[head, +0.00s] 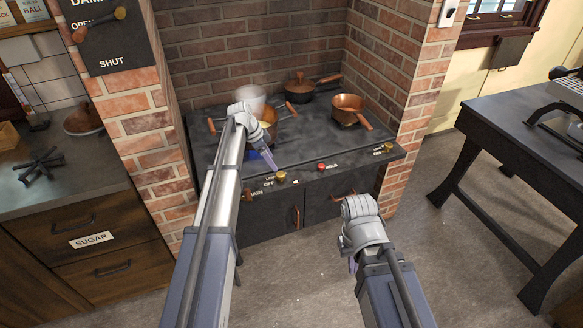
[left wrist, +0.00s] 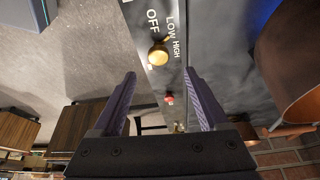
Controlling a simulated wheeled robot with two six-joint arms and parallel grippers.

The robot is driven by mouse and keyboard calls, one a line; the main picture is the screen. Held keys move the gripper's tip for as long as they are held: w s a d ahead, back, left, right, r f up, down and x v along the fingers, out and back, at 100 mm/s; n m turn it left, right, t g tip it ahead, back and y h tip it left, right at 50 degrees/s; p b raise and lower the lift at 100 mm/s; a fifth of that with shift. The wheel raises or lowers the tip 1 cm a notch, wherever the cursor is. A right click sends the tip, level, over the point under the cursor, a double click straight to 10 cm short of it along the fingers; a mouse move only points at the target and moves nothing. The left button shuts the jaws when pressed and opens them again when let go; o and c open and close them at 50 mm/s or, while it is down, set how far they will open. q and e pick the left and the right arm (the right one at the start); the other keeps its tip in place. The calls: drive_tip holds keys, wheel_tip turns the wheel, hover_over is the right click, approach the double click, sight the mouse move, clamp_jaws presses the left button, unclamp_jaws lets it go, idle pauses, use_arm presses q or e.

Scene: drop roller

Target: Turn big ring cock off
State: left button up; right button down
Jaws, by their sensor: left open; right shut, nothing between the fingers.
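A brass knob (head: 280,176) sits on the stove's front panel, with an OFF label beside it. In the left wrist view this knob (left wrist: 158,54) shows by the words OFF, LOW and HIGH; I cannot tell surely which mark it points to. I cannot read a ring name on it. My left gripper (head: 270,163) is open and empty near this knob, which shows just beyond the gap between its fingertips (left wrist: 160,74). My right gripper (head: 352,264) is shut and empty, low in front of the stove; its fingers are mostly hidden.
A red button (head: 321,167) and another brass knob (head: 388,147) lie further right on the panel. Copper pans (head: 346,103) and a dark lidded pan (head: 299,86) stand on the stove. Brick walls flank it. A dark table (head: 520,105) stands right; open floor lies between.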

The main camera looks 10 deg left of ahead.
sight(280, 174)
use_arm(q)
drive_tip(key=shift+s+d, duration=0.1)
drive_tip(key=b+x, duration=0.7)
drive_tip(key=shift+d+f, duration=0.1)
drive_tip(key=shift+f, duration=0.2)
drive_tip(key=shift+c, duration=0.2)
clamp_jaws()
idle(0.4)
